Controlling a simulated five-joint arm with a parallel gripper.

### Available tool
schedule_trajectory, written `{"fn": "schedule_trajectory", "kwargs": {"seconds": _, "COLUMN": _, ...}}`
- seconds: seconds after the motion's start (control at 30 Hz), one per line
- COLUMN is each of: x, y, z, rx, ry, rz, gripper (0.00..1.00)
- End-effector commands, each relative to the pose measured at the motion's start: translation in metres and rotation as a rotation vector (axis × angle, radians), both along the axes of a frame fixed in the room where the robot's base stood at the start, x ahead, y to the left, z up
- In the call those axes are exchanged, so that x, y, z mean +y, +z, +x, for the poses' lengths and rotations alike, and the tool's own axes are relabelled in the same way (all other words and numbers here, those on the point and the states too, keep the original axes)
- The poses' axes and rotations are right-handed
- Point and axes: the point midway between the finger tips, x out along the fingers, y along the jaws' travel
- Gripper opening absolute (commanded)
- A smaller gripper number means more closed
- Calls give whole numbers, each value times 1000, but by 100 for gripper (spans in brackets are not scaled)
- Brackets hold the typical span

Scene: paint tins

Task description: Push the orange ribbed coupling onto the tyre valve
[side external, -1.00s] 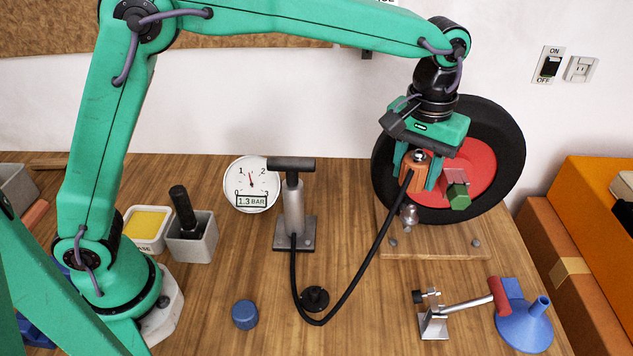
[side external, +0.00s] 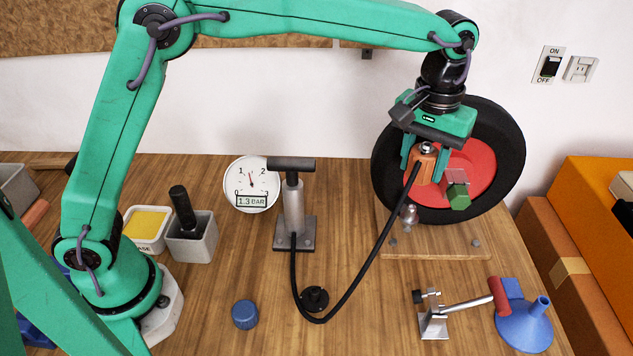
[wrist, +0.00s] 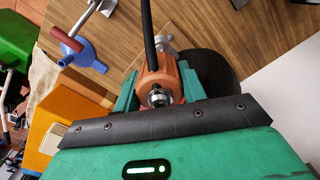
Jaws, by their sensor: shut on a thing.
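The orange ribbed coupling (side external: 427,165) is held between the two green fingers of my gripper (side external: 424,176), in front of the tyre (side external: 505,130) and its red hub. In the wrist view the coupling (wrist: 172,80) sits between the fingertips, its metal end facing the camera and the black hose (side external: 376,240) on its far side. The coupling's lower opening is hidden.
A green hexagonal piece (side external: 458,196) on a grey bracket is right of the coupling. The hose runs to the pump (side external: 294,210), beside a gauge (side external: 252,183) marked 1.3 BAR. A clamp arm (side external: 465,304) and blue funnel (side external: 525,328) stand front right. A blue cap (side external: 245,314) lies front centre.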

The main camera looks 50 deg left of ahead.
Motion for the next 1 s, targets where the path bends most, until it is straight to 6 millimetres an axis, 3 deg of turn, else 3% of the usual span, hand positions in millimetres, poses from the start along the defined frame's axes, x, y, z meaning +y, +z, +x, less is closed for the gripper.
{"fn": "schedule_trajectory", "kwargs": {"seconds": 1.0, "x": 0, "y": -54, "z": 0, "rx": 1, "ry": 0, "rz": 0, "gripper": 24}}
